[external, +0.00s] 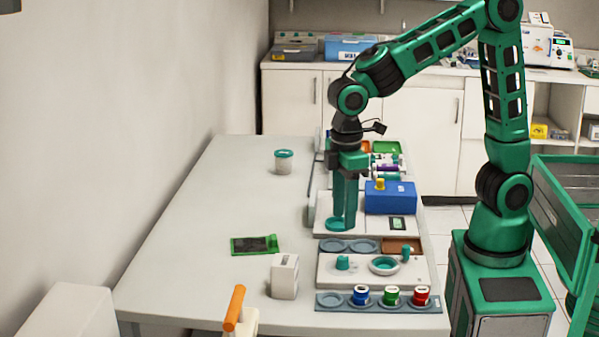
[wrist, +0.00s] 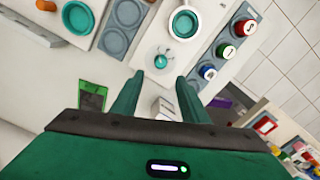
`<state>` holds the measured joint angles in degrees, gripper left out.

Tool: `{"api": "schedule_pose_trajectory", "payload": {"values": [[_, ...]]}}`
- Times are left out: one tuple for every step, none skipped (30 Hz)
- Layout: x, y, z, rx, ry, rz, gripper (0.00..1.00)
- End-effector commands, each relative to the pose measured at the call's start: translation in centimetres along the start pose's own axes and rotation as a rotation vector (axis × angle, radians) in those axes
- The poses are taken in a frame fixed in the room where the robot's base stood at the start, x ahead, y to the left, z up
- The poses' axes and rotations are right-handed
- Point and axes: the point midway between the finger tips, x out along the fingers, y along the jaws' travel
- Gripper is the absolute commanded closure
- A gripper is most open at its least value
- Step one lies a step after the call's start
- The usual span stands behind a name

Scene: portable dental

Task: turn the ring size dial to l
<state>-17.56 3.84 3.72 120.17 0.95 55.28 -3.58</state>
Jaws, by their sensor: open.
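A small teal knob (external: 343,263), which looks like the ring size dial, stands on a white panel (external: 330,278) on the bench. In the wrist view the knob (wrist: 160,60) has small marks close around it, too small to read. My gripper (external: 343,226) points down above the bench, behind the panel in the external view, near a flat teal disc. In the wrist view my gripper (wrist: 160,78) has its two fingers apart with nothing between them. The knob appears just beyond the fingertips, roughly centred between them, and apart from them.
Blue (external: 361,296), green (external: 392,296) and red (external: 421,296) jars stand in a row along the front. A white box (external: 285,275) and green device (external: 255,245) lie left. The bench's left part is mostly clear.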

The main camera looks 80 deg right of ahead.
Motion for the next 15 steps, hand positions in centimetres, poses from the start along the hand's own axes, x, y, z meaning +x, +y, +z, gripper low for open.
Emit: {"api": "schedule_pose_trajectory", "payload": {"values": [[0.0,0.0,0.0,0.0,0.0,0.0,0.59],[0.01,0.0,0.0,0.0,0.0,0.0,0.59],[0.01,0.0,0.0,0.0,0.0,0.0,0.59],[0.01,-0.01,0.0,0.0,0.0,0.0,0.59],[0.01,0.0,0.01,-0.005,0.0,0.0,0.59],[0.0,0.0,0.03,-0.023,0.0,0.0,0.59],[-0.02,-0.03,0.06,-0.042,0.0,0.0,0.59],[-0.03,-0.06,0.09,-0.062,0.0,0.0,0.59],[-0.04,-0.05,0.12,-0.084,0.0,0.0,0.59],[-0.03,-0.08,0.13,-0.095,-0.001,0.0,0.59],[0.0,-0.11,0.14,-0.103,-0.001,-0.001,0.59],[0.12,-0.13,0.14,-0.107,-0.001,-0.001,0.59],[0.25,-0.14,0.15,-0.106,-0.002,-0.001,0.59],[0.44,-0.14,0.15,-0.106,-0.002,-0.001,0.59],[0.78,-0.14,0.16,-0.106,-0.003,-0.001,0.59]]}}
